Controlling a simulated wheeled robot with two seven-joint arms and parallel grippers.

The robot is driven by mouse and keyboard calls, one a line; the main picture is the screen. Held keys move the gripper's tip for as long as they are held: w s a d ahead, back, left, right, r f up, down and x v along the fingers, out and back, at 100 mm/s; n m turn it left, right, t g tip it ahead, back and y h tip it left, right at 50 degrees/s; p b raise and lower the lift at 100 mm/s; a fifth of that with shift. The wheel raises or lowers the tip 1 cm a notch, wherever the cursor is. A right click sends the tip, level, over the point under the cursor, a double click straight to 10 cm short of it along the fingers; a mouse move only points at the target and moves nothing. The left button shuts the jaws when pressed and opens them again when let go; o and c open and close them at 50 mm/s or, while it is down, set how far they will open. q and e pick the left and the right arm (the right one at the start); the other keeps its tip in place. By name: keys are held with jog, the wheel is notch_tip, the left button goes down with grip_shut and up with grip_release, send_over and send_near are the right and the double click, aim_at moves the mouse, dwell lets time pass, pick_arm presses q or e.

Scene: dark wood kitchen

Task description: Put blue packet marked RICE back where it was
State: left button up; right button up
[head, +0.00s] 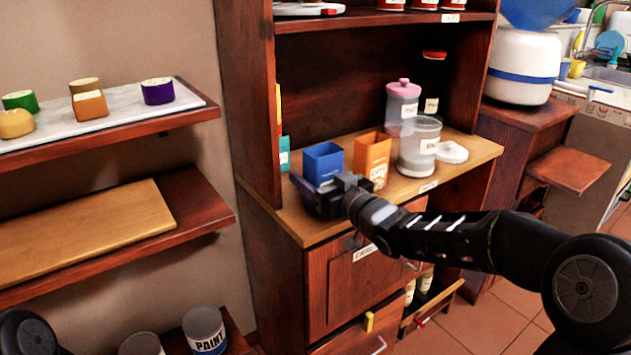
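A blue packet (323,160) stands upright on the wooden counter of the dark cabinet, left of an orange packet (372,157). I cannot read its label from here. My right gripper (312,194) is at the front left edge of that counter, just in front of the blue packet, and hides its lower part. I cannot tell whether its fingers touch the packet or how far apart they are. Only a dark part of my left arm shows at the bottom left corner; its gripper is out of view.
Right of the packets stand a clear canister (418,148), a pink-lidded jar (402,105) and a loose white lid (452,152). A teal item (284,153) stands by the cabinet's left wall. Shelves with small colored pots (157,91) are at left.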

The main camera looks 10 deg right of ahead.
jog(key=shift+f, duration=0.25)
jog(key=shift+f, duration=0.15)
jog(key=o, duration=1.6)
jog(key=shift+r, duration=0.25)
jog(key=p+v, duration=0.1)
jog(key=v, duration=1.1)
jog(key=shift+f, duration=0.15)
